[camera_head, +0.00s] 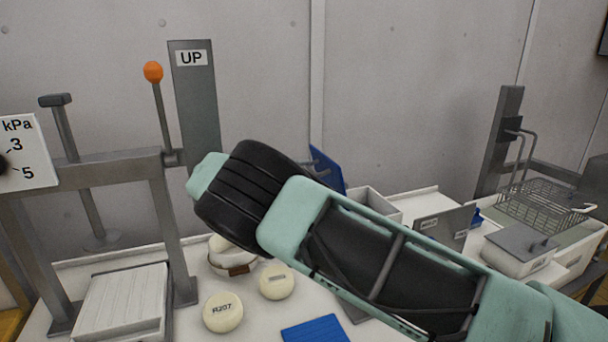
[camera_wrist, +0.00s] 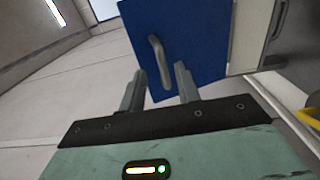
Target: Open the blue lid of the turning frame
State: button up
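The blue lid (camera_wrist: 198,40) with its grey bar handle (camera_wrist: 158,58) fills the top middle of the wrist view. My gripper (camera_wrist: 159,68) is open, with one finger on each side of the handle's near end. I cannot tell whether either finger touches it. In the head view the blue lid (camera_head: 328,170) stands steeply tilted behind my arm, which covers its lower part. The gripper's fingers are hidden there, and the turning frame around the lid is mostly hidden too.
Left are a grey frame with an orange-knobbed lever (camera_head: 153,72), a ribbed white tray (camera_head: 122,304) and round cream pieces (camera_head: 223,312). A blue ribbed mat (camera_head: 316,330) lies in front. Right are a grey-lidded box (camera_head: 519,245) and a wire basket (camera_head: 545,203).

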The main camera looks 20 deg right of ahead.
jog(key=shift+a+b, duration=0.85)
jog(key=shift+a, duration=2)
jog(key=s+d+f+n+g+y, duration=0.1)
jog(key=s+d+f+n+y, duration=0.2)
jog(key=s+d+f+y, duration=0.35)
jog(key=s+a+n+y, duration=0.1)
jog(key=s+a+y, duration=0.2)
jog(key=s, duration=0.8)
jog(key=s+a+n+y, duration=0.2)
jog(key=s+a+y, duration=0.2)
jog(key=s, duration=0.8)
jog(key=s+a+n+t+y, duration=0.1)
jog(key=s+a+y, duration=0.2)
jog(key=s, duration=0.9)
jog(key=shift+s+a+n+y, duration=0.3)
jog(key=shift+n+y, duration=0.1)
jog(key=shift+y, duration=0.75)
